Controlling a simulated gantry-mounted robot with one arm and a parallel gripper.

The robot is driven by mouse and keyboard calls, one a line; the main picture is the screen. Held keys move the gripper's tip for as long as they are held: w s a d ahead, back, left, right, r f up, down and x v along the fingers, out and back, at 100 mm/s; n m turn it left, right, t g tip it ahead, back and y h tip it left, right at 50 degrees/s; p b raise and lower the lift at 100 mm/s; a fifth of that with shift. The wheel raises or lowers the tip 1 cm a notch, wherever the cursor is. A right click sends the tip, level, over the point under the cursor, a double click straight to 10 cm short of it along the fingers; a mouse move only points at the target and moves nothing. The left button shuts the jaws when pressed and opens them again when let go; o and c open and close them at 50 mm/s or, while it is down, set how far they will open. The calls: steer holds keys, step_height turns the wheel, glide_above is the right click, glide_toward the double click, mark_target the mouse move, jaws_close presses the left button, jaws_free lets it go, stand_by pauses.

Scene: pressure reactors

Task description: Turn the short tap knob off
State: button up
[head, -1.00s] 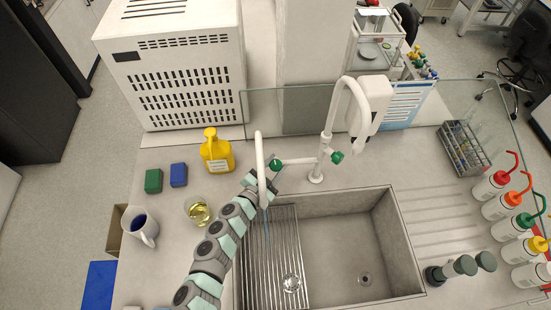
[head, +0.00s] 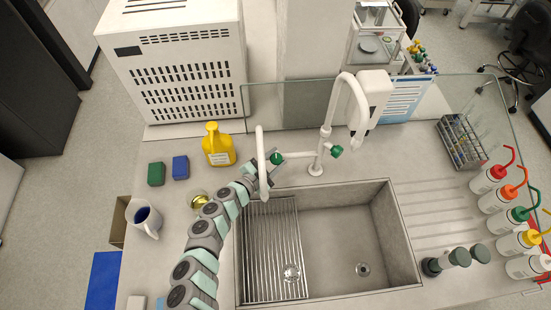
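The short tap (head: 261,165) is a white pipe with a curved spout over the left part of the sink. Its green knob (head: 277,158) sits just right of the spout, on the side pipe. My gripper (head: 270,168) is at the short tap, right beside this knob, with grey finger parts around the spout and knob. The fingers are too small and overlapped to tell whether they grip the knob. No water stream shows below the spout.
A tall white tap (head: 326,130) with its own green knob (head: 337,151) stands to the right. The sink (head: 345,240) holds a wire rack (head: 272,245). A yellow jug (head: 218,150) stands left, and my arm partly covers a beaker (head: 198,199).

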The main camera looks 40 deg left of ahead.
steer(key=shift+o, duration=0.8)
steer(key=shift+s, duration=0.1)
steer(key=b+v, duration=0.1)
steer(key=v, duration=0.9)
steer(key=shift+s+b, duration=0.3)
steer(key=shift+d, duration=0.1)
